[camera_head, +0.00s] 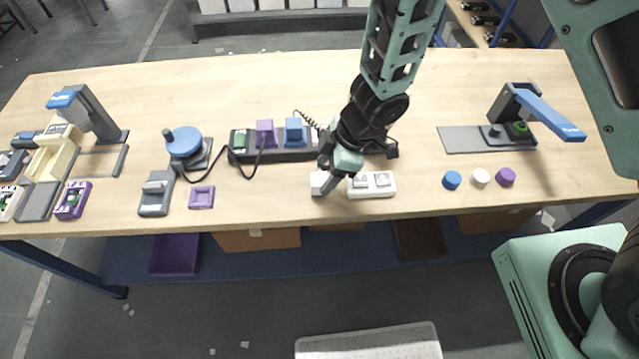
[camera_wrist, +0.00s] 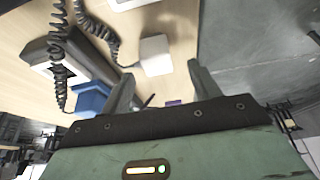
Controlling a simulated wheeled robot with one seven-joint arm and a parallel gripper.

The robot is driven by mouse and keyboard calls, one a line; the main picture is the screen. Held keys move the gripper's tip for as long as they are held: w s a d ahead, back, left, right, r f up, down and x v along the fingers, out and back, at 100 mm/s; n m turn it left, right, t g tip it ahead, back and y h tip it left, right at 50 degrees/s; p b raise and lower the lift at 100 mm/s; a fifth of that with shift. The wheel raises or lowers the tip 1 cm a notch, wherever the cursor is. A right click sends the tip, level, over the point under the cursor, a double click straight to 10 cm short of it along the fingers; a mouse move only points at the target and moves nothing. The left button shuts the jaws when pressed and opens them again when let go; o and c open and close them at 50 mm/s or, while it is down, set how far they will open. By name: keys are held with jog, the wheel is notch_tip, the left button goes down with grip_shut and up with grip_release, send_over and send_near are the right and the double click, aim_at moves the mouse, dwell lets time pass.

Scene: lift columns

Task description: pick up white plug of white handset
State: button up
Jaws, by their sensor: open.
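The white plug (camera_head: 319,183) stands near the front edge of the table, partly hidden by my gripper in the head view. In the wrist view, the plug (camera_wrist: 156,56) is a pale block just beyond the fingertips, roughly in line with the gap between them. The white handset (camera_head: 372,185) lies just right of the plug in the head view; a white part at the wrist view's top edge (camera_wrist: 130,3) appears to be it. My gripper (camera_head: 328,186), also in the wrist view (camera_wrist: 161,74), is open and empty, pointing down at the plug. Whether a finger touches the plug I cannot tell.
A dark socket strip (camera_head: 272,156) with purple (camera_head: 266,134) and blue (camera_head: 295,131) plugs stands left of my gripper. Coiled dark cords (camera_wrist: 62,70) run close by. Three round caps (camera_head: 480,178) lie to the right. The table between the handset and caps is clear.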

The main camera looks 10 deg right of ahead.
aim_at(320, 179)
jog(key=shift+x, duration=2.2)
jog(key=shift+w, duration=0.15)
jog(key=c, duration=1)
notch_tip(320, 179, up, 10)
jog(key=p, duration=0.2)
jog(key=shift+p, duration=0.3)
